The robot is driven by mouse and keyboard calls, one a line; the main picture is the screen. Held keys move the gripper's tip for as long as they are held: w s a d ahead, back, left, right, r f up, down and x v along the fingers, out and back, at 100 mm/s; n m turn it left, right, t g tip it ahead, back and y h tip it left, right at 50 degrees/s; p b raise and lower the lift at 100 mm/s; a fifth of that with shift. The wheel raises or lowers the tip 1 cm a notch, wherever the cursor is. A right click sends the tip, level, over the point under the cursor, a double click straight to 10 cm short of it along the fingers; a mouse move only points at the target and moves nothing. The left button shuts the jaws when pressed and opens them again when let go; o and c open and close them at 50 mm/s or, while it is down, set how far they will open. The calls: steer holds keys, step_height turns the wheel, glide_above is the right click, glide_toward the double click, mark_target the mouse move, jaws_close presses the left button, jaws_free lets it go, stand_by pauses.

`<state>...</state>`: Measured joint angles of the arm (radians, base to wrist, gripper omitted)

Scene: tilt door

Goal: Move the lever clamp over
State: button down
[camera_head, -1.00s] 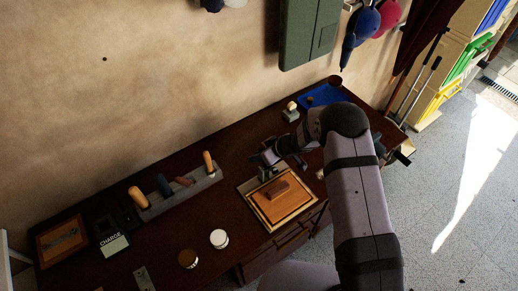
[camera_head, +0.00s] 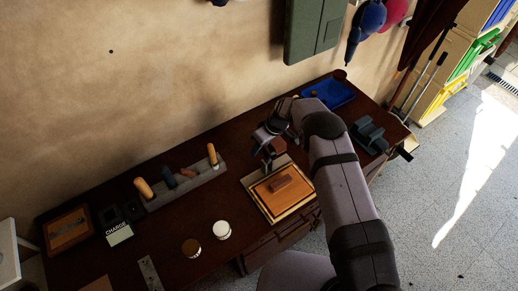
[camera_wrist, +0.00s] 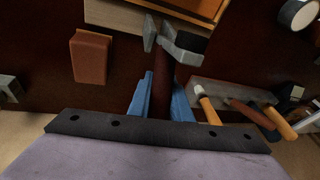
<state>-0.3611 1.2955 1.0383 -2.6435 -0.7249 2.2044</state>
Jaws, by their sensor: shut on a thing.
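The lever clamp (camera_wrist: 160,40) shows in the wrist view as a grey metal head, with a black part on its right, and a dark red-brown handle. It is at the edge of a pale wooden board (camera_wrist: 115,14). My gripper (camera_wrist: 164,82) has its blue fingers on both sides of the handle and is shut on it. In the head view my gripper (camera_head: 268,140) is at the back left corner of the board (camera_head: 247,181). The clamp there is small, dark and partly hidden by my gripper. I cannot tell its exact lever angle.
An orange-brown panel with a brown block (camera_head: 281,183) lies on the board. A grey rack (camera_head: 190,189) of handled tools stands to the left. White (camera_head: 222,230) and dark (camera_head: 191,248) round pots are at the front. A blue tray (camera_head: 335,92) lies at the back right.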

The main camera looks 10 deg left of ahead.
stand_by(0.6)
steer(key=c, duration=1.6)
jaws_free()
steer(key=shift+f, duration=0.1)
steer(key=shift+b+v, duration=1.65)
steer(key=shift+v, duration=2)
steer(key=shift+w+a, duration=0.1)
